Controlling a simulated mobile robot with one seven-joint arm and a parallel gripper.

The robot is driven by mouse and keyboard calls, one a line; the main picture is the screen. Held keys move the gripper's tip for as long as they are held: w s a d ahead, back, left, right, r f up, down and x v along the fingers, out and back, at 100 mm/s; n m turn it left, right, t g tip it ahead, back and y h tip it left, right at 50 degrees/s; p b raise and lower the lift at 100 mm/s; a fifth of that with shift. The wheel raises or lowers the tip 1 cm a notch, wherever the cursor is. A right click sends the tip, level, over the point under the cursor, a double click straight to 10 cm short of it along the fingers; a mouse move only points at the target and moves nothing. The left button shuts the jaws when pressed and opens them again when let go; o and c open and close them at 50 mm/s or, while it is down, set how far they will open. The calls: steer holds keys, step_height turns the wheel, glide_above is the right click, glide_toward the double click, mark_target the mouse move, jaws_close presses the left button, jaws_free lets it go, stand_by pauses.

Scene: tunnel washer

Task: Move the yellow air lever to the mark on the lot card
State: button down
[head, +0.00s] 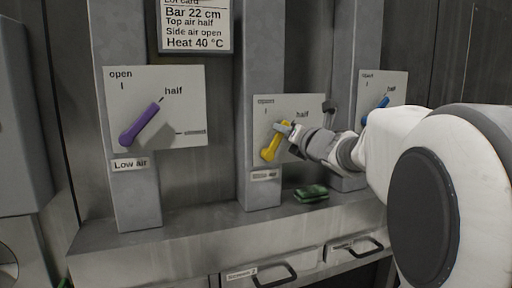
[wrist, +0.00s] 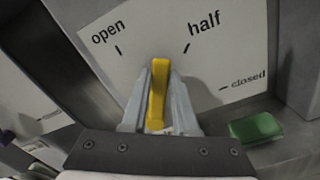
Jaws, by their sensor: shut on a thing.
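The yellow lever (head: 272,146) sits on a white plate (head: 258,103) marked open, half and closed. My gripper (head: 284,127) is shut on the lever's upper end. In the wrist view the yellow lever (wrist: 158,95) stands between the two fingers and points between the open and half ticks. The lot card (head: 195,25) hangs at the top and reads "Bar 22 cm, Top air half, Side air open, Heat 40 °C". The label under the yellow lever (head: 265,176) is blurred and seems to read "Side air".
A purple lever (head: 138,125) labelled "Low air" is on the left plate, pointing near half. A blue lever (head: 376,110) is on the right plate, partly behind my arm. A green block (head: 312,193) lies on the ledge below. Drawers with black handles (head: 275,274) are underneath.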

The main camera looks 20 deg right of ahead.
steer(key=shift+a+r+n+b, duration=0.25)
steer(key=shift+a+n+b, duration=0.7)
steer(key=shift+n+b, duration=0.6)
steer(key=shift+a+r+n+b, duration=0.2)
steer(key=shift+a+n+b, duration=0.7)
steer(key=shift+n+b, duration=0.65)
steer(key=c, duration=0.7)
jaws_free()
steer(key=shift+s, duration=0.15)
steer(key=shift+s+d+p, duration=0.15)
steer(key=shift+s+p, duration=0.25)
steer(key=shift+s, duration=3.95)
steer(key=shift+s+d+p, duration=0.1)
steer(key=shift+s+p, duration=0.3)
steer(key=shift+s, duration=3.9)
